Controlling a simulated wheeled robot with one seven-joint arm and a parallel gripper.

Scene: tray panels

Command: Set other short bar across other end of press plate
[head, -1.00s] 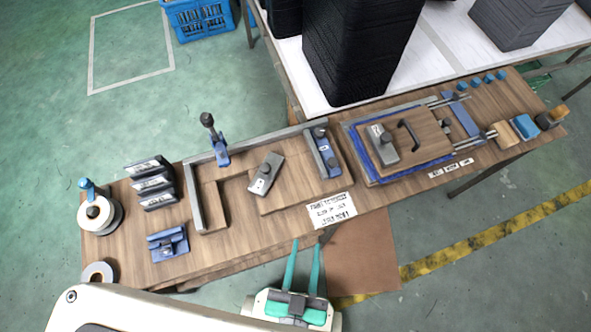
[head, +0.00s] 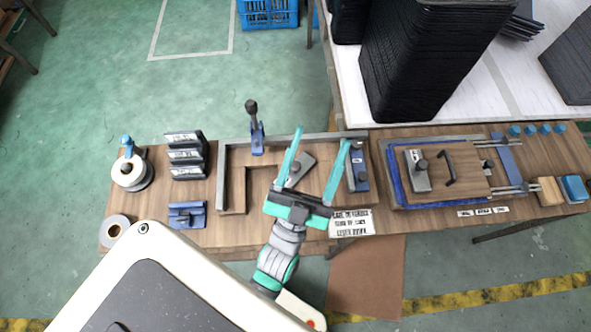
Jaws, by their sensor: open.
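The press plate (head: 470,160) is a wooden board with a black handle, lying over a blue-edged panel at the right of the bench. One grey short bar (head: 416,180) with a dark knob lies across its left end. The plate's right end is bare. Another grey short bar (head: 304,164) with a knob lies tilted on a wooden board inside the L-shaped grey fence, left of the press plate. My gripper (head: 321,136) is open, its teal fingers appearing on either side of this bar in the picture. The fingers and palm hide part of that board; height above it is unclear.
A dark upright lever (head: 254,125) stands at the fence's back. A blue clamp block (head: 358,168) sits between that board and the press plate. Steel rods with a blue crossbar (head: 506,158) lie right of the plate. Tall black stacks (head: 425,65) stand behind.

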